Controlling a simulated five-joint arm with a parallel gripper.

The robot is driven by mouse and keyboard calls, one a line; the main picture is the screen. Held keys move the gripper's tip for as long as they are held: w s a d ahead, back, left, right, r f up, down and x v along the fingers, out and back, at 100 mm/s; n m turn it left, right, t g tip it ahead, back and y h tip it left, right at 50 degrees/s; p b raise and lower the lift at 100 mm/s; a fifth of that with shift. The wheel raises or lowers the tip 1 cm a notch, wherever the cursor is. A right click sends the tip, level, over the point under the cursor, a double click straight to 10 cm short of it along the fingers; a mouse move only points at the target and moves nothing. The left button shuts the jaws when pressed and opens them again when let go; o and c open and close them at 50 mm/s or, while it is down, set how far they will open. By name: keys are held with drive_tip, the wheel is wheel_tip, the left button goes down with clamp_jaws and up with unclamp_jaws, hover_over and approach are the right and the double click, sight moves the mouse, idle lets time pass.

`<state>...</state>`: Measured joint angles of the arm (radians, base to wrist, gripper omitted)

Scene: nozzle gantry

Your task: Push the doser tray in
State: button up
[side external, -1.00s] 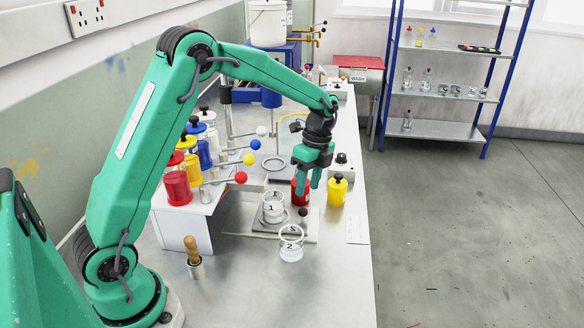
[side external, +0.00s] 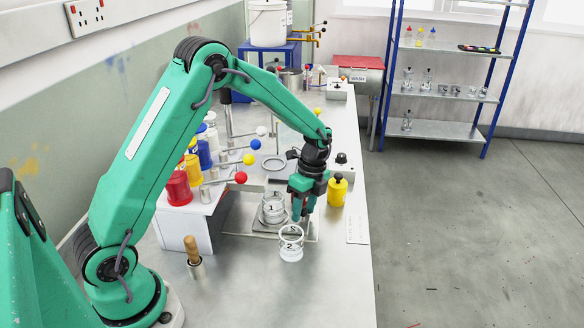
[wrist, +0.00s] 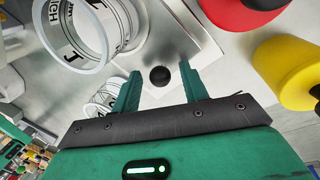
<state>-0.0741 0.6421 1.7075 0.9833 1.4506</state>
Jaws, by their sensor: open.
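The doser tray is a flat grey metal plate (side external: 262,226) at the near end of the bench, with a clear cup marked 1 (side external: 273,208) on it. In the wrist view, the plate (wrist: 178,35) has a round black knob (wrist: 160,76) at its near edge. My gripper (side external: 302,213) is low at the tray's right side. In the wrist view, my open fingers (wrist: 159,68) stand on either side of the knob, apart from it. The side view does not show the knob clearly. A clear cup marked 2 (side external: 291,245) stands just nearer than the tray.
A yellow bottle (side external: 338,190) stands right of my gripper. A red bottle (wrist: 238,10) is close by in the wrist view. Levers with coloured balls (side external: 241,178) and several paint bottles (side external: 178,187) are at left. A wooden-handled tool (side external: 193,252) stands in front.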

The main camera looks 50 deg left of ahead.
sight(285, 219)
clamp_jaws()
drive_tip(key=shift+s+a, duration=1.6)
drive_tip(key=shift+a, duration=0.05)
unclamp_jaws()
drive_tip(key=shift+r, duration=0.1)
wheel_tip(285, 219, up, 8)
drive_tip(key=w, duration=0.1)
drive_tip(key=shift+w+f, duration=0.25)
drive_tip(key=shift+r, duration=0.1)
